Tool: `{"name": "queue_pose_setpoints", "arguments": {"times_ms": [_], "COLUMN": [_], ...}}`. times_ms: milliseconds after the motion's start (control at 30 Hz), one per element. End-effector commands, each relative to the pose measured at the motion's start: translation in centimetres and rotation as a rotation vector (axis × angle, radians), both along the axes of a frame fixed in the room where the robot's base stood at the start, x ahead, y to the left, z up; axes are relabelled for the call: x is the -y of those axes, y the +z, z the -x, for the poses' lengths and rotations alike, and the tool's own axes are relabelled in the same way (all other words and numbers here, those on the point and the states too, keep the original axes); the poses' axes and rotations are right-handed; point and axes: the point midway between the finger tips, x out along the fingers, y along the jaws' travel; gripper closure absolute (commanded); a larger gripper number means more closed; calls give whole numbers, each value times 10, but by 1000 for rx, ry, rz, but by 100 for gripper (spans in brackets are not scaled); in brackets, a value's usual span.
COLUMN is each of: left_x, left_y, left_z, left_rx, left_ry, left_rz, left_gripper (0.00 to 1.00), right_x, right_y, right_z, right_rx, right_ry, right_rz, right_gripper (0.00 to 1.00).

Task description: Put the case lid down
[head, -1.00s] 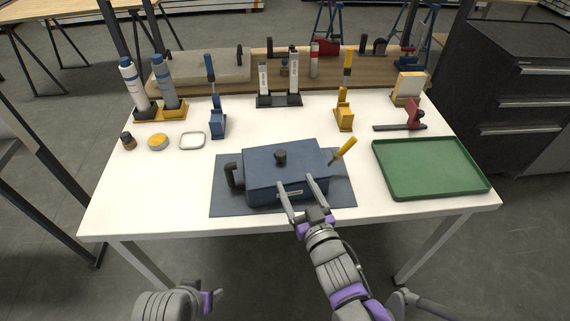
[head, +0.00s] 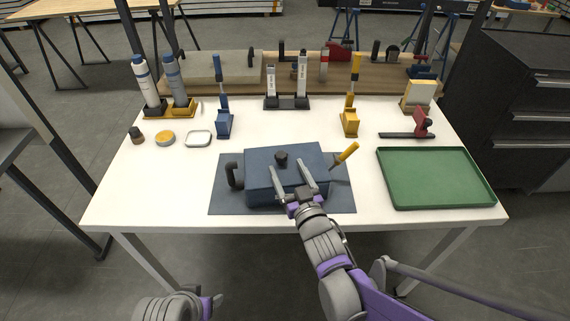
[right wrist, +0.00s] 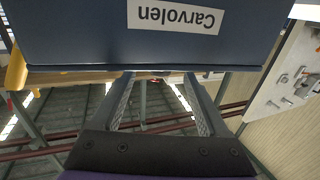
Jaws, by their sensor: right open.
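The blue case (head: 262,186) sits on a dark mat (head: 228,200) near the table's front, with a black side handle on its left. Its lid (head: 312,155) lies flat on top, with a black knob (head: 281,158). In the head view, my right gripper (head: 289,166) is open at the front of the case, its fingers reaching up toward the knob. In the right wrist view, the blue face with a "Carvolen" label (right wrist: 176,16) is ahead of the spread fingers (right wrist: 160,80), with nothing between them. My left gripper (head: 213,303) shows only partly at the bottom edge.
A green tray (head: 436,180) is farther right. White table is clear at left front.

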Motion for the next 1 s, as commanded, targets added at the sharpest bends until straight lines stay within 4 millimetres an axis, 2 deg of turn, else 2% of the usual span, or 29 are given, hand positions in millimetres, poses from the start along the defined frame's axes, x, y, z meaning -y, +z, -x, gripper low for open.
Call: {"name": "queue_pose_setpoints", "arguments": {"times_ms": [100,200,500,933,1000], "left_x": [0,0,0,0,0], "left_y": [1,0,0,0,0], "left_z": [0,0,0,0,0], "left_rx": [0,0,0,0,0], "left_ry": [0,0,0,0,0], "left_rz": [0,0,0,0,0], "left_gripper": [36,36,36,36,36], "right_x": [-7,-10,-12,-12,-12], "right_y": [2,2,2,2,2], "right_z": [-19,-29,-33,-33,-33], "right_rx": [0,0,0,0,0], "right_ry": [0,0,0,0,0], "right_rz": [0,0,0,0,0], "right_gripper": [22,22,22,100,100]}}
